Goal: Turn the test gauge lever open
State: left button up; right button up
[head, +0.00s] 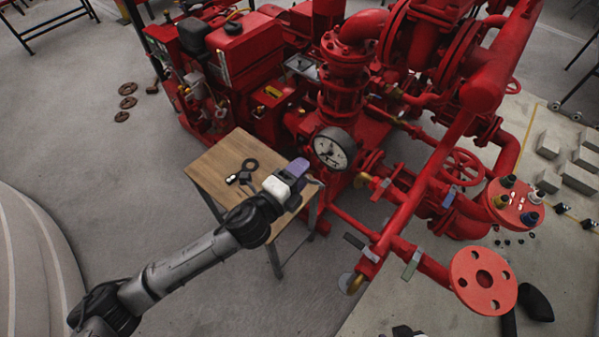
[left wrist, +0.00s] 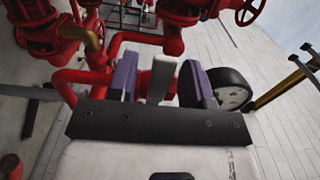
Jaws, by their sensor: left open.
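The test gauge (head: 333,148), with a white face and dark rim, stands on the red pipework in the head view. In the left wrist view it appears at the right (left wrist: 232,90), beyond the right finger. My left gripper (head: 298,167) is just left of the gauge in the head view. In the left wrist view its two purple fingers (left wrist: 161,84) stand apart, open. A flat grey lever (left wrist: 161,78) shows between them, with a gap on each side. I cannot tell how deep it sits between the fingers. My right gripper is not in view.
Red pipes, a handwheel (head: 462,167) and a round flange (head: 483,281) fill the right. Grey floor at left is mostly clear.

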pick_arm(q)
jog(key=shift+c, duration=0.4)
grip_shut()
